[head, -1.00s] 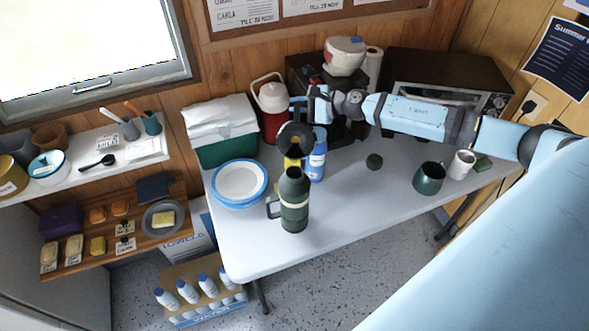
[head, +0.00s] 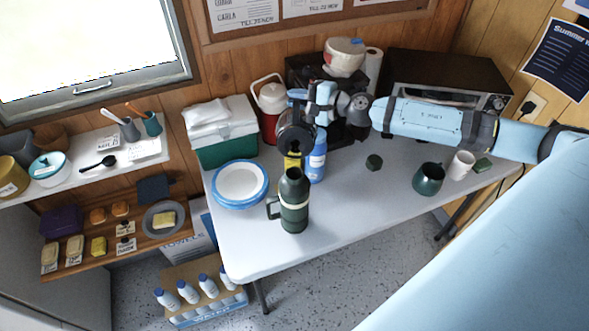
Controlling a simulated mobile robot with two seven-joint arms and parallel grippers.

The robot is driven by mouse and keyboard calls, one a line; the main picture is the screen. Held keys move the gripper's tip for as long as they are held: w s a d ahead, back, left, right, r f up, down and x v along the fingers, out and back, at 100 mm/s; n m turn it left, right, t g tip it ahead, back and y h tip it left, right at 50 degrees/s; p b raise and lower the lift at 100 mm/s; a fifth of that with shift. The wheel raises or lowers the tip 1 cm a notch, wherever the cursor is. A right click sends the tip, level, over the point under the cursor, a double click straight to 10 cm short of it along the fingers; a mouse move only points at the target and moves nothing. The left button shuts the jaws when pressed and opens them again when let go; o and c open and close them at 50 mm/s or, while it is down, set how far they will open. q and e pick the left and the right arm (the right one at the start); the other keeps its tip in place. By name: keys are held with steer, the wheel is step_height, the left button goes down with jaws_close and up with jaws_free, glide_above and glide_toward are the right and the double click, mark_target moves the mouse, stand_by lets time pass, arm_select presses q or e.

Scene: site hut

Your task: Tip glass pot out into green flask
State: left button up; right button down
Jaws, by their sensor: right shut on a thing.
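The green flask (head: 294,205) stands upright on the white table, its handle to the left and its top at the upper end. The glass pot (head: 294,138), dark and clear, is held tilted above and just behind the flask's top in the picture. My right gripper (head: 313,112) is shut on the pot, its fingertips partly hidden by the pot and wrist. A yellow patch (head: 292,162) shows between pot and flask; I cannot tell what it belongs to. No stream of liquid is clear. My left gripper is out of view.
A blue bottle (head: 316,160) stands close behind the flask, right of it. Blue-rimmed plates (head: 240,184) lie to the left. The table's front is clear.

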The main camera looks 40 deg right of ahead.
mark_target(296, 106)
steer(key=shift+s+a+r+n, duration=0.3)
steer(key=shift+s+a+r, duration=0.05)
steer(key=shift+s+a, duration=0.1)
steer(key=shift+s+a+r+n+t, duration=0.3)
steer(key=shift+s+a+r+n, duration=0.15)
steer(key=shift+s, duration=0.2)
steer(key=shift+s+a+r+n+t+b, duration=0.3)
steer(key=shift+s+a+r+n, duration=0.15)
steer(key=shift+s+a+n, duration=0.3)
stand_by(0.8)
steer(key=shift+s+a+r+n+t+y, duration=0.2)
steer(key=shift+s+a+n, duration=0.1)
steer(key=shift+s+n, duration=0.15)
steer(key=shift+s+a+r+n+t+y, duration=0.1)
steer(key=shift+s+a+r+n+y, duration=0.1)
steer(key=shift+s+a+n, duration=0.25)
stand_by(0.7)
steer(key=shift+s+a+r+n+y, duration=0.15)
steer(key=shift+s+a+n, duration=0.2)
steer(key=shift+s, duration=0.2)
steer(key=shift+s+a+r+n+y, duration=0.15)
steer(key=shift+s+a+n, duration=0.1)
steer(key=shift+s+n, duration=0.25)
